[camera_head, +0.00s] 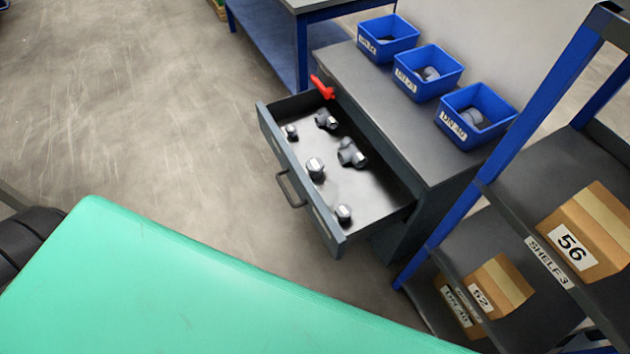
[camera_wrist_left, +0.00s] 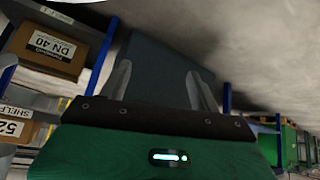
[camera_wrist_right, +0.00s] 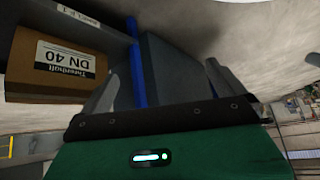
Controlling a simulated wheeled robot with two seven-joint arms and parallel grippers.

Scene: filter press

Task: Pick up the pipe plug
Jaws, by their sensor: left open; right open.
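An open drawer (camera_head: 375,203) in the head view holds several dark grey pipe fittings. Two branched fittings lie toward the back, an upper one (camera_head: 325,120) and a larger one (camera_head: 351,153). Short round pieces with pale ends are at the middle (camera_head: 316,168), near the right end (camera_head: 344,212) and at the left end (camera_head: 290,131). I cannot tell for sure which is the pipe plug. My left gripper (camera_wrist_left: 158,72) and right gripper (camera_wrist_right: 165,72) show only in their wrist views, both open with nothing between the fingers. Neither shows at the drawer.
Blue bins (camera_head: 388,37), (camera_head: 428,73), (camera_head: 475,116) stand on the grey cabinet top (camera_head: 400,110). A red object (camera_head: 322,87) lies by the drawer's back corner. A blue-framed shelf with cardboard boxes (camera_head: 590,235) stands right. The floor left of the drawer is clear.

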